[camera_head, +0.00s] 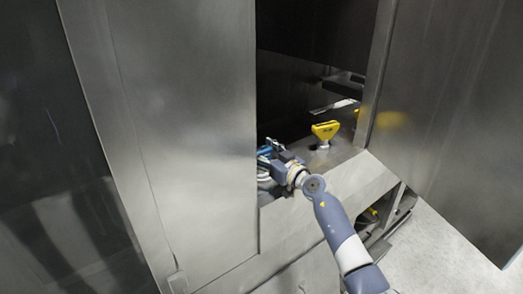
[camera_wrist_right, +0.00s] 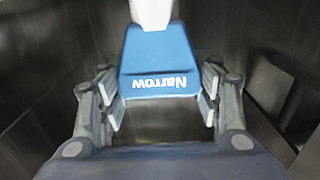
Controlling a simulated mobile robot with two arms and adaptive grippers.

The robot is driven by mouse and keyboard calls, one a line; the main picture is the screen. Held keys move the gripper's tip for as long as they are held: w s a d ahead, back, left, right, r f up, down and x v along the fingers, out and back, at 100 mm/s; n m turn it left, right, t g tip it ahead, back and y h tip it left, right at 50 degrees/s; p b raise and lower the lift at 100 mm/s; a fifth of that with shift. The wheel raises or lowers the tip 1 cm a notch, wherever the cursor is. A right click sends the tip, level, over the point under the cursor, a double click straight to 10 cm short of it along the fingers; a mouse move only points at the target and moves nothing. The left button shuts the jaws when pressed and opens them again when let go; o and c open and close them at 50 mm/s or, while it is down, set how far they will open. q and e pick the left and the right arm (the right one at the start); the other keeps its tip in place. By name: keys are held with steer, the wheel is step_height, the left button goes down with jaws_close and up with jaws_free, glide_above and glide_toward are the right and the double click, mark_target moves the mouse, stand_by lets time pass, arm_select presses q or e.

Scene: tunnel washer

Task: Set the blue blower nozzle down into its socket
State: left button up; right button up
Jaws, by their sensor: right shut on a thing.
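My right gripper (camera_head: 267,157) reaches into the washer opening, beside the edge of the large left steel panel. It is shut on the blue blower nozzle (camera_wrist_right: 160,62). In the right wrist view the nozzle sits between the two fingers, with the word "Narrow" upside down on its face and a white part at its far end. In the head view only small blue bits show around the fingers. I cannot make out the blue nozzle's socket; the gripper and panel cover that part of the ledge. My left gripper is not in view.
A yellow nozzle (camera_head: 325,131) stands upright on the steel ledge (camera_head: 345,170), right of my gripper. The left steel panel (camera_head: 190,120) and right steel panel (camera_head: 455,120) flank the opening. Behind the ledge the inside is dark.

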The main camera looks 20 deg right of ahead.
steer(key=shift+r, duration=0.15)
steer(key=o, duration=1.2)
steer(key=shift+o, duration=0.2)
steer(key=shift+s, duration=0.1)
